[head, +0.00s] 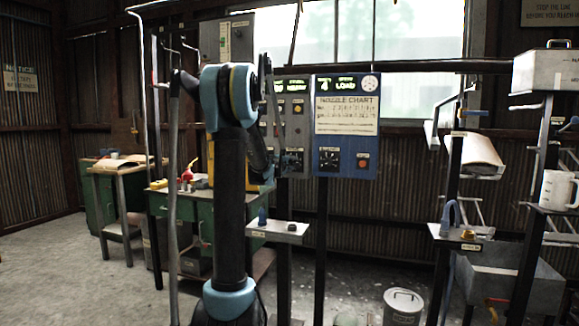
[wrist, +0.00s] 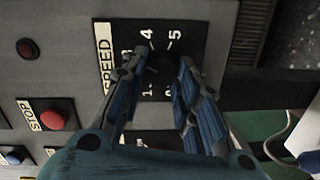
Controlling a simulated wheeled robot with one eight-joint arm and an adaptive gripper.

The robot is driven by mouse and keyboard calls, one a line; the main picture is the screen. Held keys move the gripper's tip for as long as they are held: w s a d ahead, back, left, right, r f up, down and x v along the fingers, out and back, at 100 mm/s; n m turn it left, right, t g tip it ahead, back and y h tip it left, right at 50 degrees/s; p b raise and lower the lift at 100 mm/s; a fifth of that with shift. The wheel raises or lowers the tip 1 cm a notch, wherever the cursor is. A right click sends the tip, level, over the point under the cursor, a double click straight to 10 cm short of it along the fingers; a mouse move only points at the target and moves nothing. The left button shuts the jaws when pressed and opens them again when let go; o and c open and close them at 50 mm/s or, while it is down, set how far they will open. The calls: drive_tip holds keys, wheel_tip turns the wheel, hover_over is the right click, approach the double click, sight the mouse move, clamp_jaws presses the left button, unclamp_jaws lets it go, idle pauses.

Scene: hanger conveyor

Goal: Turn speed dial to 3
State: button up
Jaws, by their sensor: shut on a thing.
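In the wrist view the speed dial has a black face (wrist: 195,32) with white numbers and a sideways SPEED label (wrist: 104,57) at its left. The 4 and 5 are clear; other numbers are partly covered by my fingers. The dark knob (wrist: 160,66) sits between my fingertips. My gripper (wrist: 157,68) is shut on the knob, one finger on each side. The knob's pointer is too dark to read. In the head view my arm covers my gripper and I cannot make out the speed dial.
A red STOP button (wrist: 53,120) and a dark red lamp (wrist: 27,49) lie left of the dial. In the head view a blue LOAD panel (head: 346,130) stands right of my arm, with a green workbench (head: 175,205) to the left and a grey lidded can (head: 403,305) on the floor.

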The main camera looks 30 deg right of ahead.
drive_tip(key=shift+f, duration=0.1)
drive_tip(key=o, duration=1.1)
drive_tip(key=shift+c, duration=0.2)
drive_tip(key=shift+a, duration=0.1)
drive_tip(key=v, duration=1.1)
drive_tip(key=shift+s+a, duration=0.2)
drive_tip(key=shift+a, duration=0.15)
drive_tip(key=s+a+f+m+g+y, duration=0.1)
drive_tip(key=s+a+f+y, duration=0.3)
drive_tip(key=s+a+f, duration=0.5)
drive_tip(key=s+a+f+m+g+y, duration=0.2)
drive_tip(key=s+a+f+g+y, duration=0.2)
drive_tip(key=s+a+f, duration=0.6)
drive_tip(key=s+a+f+m+g+y, duration=0.2)
drive_tip(key=s+a+f+y, duration=0.3)
drive_tip(key=s+a+f, duration=0.5)
drive_tip(key=s+a+g, duration=0.1)
drive_tip(key=s+a, duration=0.5)
drive_tip(key=a, duration=0.7)
drive_tip(key=shift+y, duration=0.4)
